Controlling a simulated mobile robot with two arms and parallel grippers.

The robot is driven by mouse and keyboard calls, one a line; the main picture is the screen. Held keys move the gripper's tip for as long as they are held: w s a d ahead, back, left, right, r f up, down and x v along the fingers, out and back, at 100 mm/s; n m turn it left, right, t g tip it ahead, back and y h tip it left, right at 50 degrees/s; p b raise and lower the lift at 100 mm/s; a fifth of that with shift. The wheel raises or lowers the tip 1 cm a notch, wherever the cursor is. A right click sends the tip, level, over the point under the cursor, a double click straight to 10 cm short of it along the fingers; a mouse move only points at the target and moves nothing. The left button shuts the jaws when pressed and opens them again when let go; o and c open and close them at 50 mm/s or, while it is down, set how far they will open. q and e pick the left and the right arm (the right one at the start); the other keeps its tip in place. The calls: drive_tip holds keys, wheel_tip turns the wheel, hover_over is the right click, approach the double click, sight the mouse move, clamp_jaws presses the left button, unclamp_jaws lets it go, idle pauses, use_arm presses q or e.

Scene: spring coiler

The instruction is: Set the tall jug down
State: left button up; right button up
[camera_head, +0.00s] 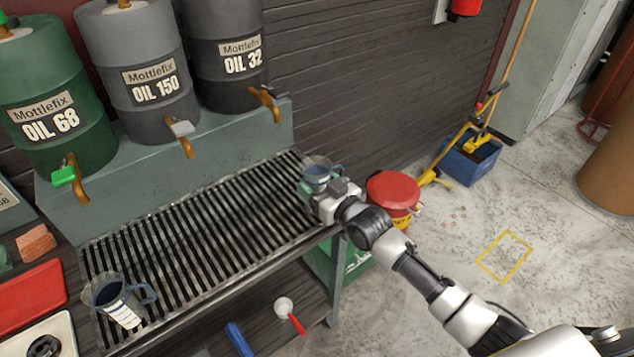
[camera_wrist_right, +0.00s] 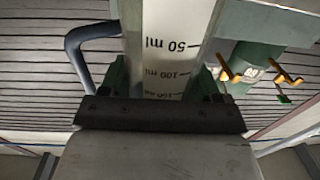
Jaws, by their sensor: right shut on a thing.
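My right gripper (camera_head: 325,193) is shut on a clear jug with a blue-grey handle (camera_head: 317,171), taken as the tall jug, at the right end of the slatted grate (camera_head: 200,225). In the right wrist view the jug's wall (camera_wrist_right: 176,35) with its ml marks lies between the fingers of my right gripper (camera_wrist_right: 163,78), and its handle is at the left. The gripper hides the jug's lower part, so I cannot tell whether its base touches the grate. Another clear jug with a white label (camera_head: 123,312) stands at the grate's near left. My left gripper is not in view.
Oil drums, green (camera_head: 55,100), grey (camera_head: 140,70) and black (camera_head: 222,50), stand on a raised ledge (camera_head: 130,160) with taps over the grate's back. A red-lidded can (camera_head: 393,190) is beside the bench's right end. The middle of the grate is clear.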

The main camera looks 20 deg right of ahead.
drive_tip(key=shift+f, duration=0.2)
drive_tip(key=o, duration=1)
drive_tip(key=shift+s+d+f+b, duration=0.1)
drive_tip(key=shift+s+b, duration=0.1)
drive_tip(key=shift+b, duration=0.2)
drive_tip(key=v, duration=1)
drive_tip(key=shift+s+r+b, duration=0.2)
drive_tip(key=shift+b, duration=0.2)
drive_tip(key=shift+d+f, duration=0.1)
